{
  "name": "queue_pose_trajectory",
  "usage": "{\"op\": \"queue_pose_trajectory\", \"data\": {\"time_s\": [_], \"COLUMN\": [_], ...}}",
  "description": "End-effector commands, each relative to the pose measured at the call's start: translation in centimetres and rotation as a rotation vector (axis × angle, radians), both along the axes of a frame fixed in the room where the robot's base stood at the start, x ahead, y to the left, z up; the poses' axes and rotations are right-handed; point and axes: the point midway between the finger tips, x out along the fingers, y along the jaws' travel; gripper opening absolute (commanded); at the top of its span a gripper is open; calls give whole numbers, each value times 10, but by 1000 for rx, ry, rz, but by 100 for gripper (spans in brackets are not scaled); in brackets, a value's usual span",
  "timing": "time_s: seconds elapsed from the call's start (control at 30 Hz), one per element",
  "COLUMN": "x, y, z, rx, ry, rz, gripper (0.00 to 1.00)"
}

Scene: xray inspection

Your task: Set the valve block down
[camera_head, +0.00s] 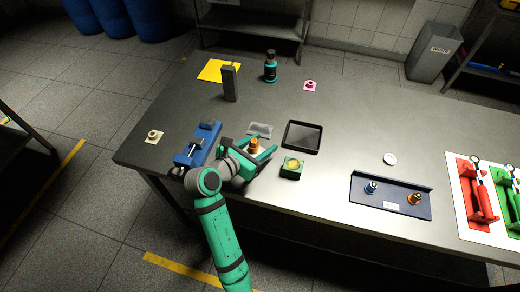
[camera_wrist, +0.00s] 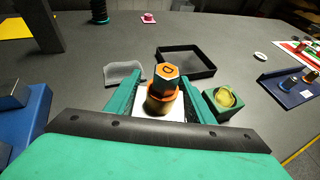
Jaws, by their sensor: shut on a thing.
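The valve block (camera_wrist: 164,92) has an orange hexagonal top marked with a dark letter and a brass-coloured body. It also shows in the head view (camera_head: 254,146), near the table's front edge. My gripper (camera_wrist: 160,80) has its green fingers on either side of the block and is shut on it. The block looks upright. A white patch (camera_wrist: 176,114) shows beneath it. I cannot tell whether the block touches the surface below.
A green block with a yellow round top (camera_head: 292,167) stands close right of my gripper. A black tray (camera_head: 317,150) and a grey pouch (camera_head: 260,130) lie beyond. A blue vise (camera_head: 198,144) is at left.

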Motion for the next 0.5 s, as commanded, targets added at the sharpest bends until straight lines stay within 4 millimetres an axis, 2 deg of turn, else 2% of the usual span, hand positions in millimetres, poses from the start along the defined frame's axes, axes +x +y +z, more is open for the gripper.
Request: {"op": "queue_pose_trajectory", "data": {"time_s": [0.1, 0.3, 0.5], "x": [6, 4, 5], "y": [2, 3, 3], "z": [-7, -33, -35], "rx": [-1, -1, -1], "ry": [0, 1, -2], "rz": [4, 6, 5], "gripper": [13, 13, 13]}}
